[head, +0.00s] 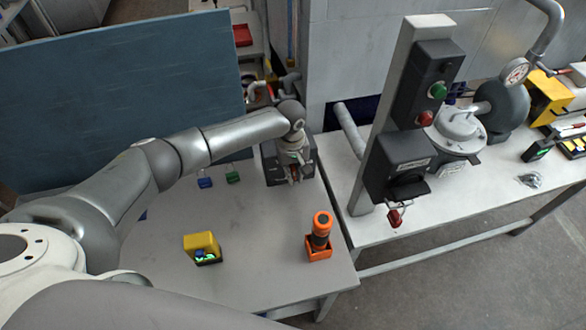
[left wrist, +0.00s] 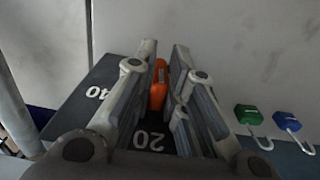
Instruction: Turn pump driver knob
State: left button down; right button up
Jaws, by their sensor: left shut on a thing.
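The pump driver is a dark box (head: 272,172) at the back of the near table. In the left wrist view its dark face (left wrist: 84,108) bears the white numbers 40 and 20. An orange knob (left wrist: 158,88) stands up from this face. My left gripper (head: 293,176) reaches down onto the driver from above. In the left wrist view its fingers (left wrist: 162,72) are closed on the orange knob, one on each side. The fingers hide part of the knob and the dial. My right gripper is in neither view.
Blue (head: 205,182) and green (head: 233,177) padlocks lie left of the driver. A yellow box (head: 202,246) and an orange holder (head: 318,253) with a dark, orange-topped device stand nearer. A grey post (head: 398,110) with switch boxes rises to the right. The table's middle is clear.

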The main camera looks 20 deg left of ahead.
aim_at(294, 170)
pick_arm(q)
jog(key=shift+f, duration=0.1)
dwell(0.5)
jog(key=c, duration=1.5)
grip_release()
notch_tip(294, 170, up, 12)
jog(key=shift+r, duration=0.1)
